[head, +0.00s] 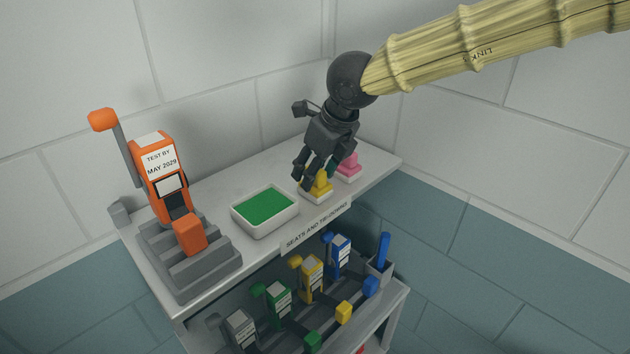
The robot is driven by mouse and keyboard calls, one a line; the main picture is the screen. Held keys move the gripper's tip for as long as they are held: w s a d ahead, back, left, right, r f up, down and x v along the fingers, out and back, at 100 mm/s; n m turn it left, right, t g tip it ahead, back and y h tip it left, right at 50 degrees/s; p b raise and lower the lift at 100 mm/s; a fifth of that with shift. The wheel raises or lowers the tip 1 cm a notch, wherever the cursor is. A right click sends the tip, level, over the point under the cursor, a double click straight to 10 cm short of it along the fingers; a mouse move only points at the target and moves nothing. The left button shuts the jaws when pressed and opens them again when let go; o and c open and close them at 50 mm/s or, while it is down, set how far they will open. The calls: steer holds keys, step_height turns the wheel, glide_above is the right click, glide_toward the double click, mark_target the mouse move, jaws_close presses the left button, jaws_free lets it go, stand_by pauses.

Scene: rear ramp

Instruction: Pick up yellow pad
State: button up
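The yellow pad (321,183) sits in a small white holder near the front edge of the white shelf top (235,255), with its upper part partly covered by my gripper. My gripper (322,173) comes down over it from above, with dark fingers spread apart close to the pad. The fingers look open. Whether a finger touches the pad cannot be told.
A white tray with a green inside (264,207) lies left. An orange lever device (162,180) stands farther left. Coloured lever devices (312,275) fill the lower shelf.

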steer(key=shift+w+f, duration=0.25)
steer(key=shift+s+d+r, duration=0.1)
steer(key=shift+s+r, duration=0.05)
steer(key=shift+s, duration=0.05)
steer(key=shift+c, duration=0.4)
steer(key=shift+s, duration=0.1)
steer(key=c, duration=0.3)
jaws_close()
steer(key=shift+w+r+b, duration=0.2)
steer(key=shift+r+b, duration=0.1)
steer(key=shift+r, duration=0.2)
steer(key=shift+s+r+b, duration=0.25)
steer(key=shift+r+b, duration=0.25)
steer(key=shift+r, duration=0.75)
steer(key=s+d+b, duration=0.1)
steer(key=s+b, duration=0.1)
steer(key=s, duration=0.5)
steer(key=s+d+r+b, duration=0.1)
steer(key=s+b, duration=0.1)
steer(key=s, duration=0.6)
steer(key=shift+s+d+r, duration=0.2)
steer(key=shift+d+r, duration=0.05)
steer(key=shift+d, duration=0.15)
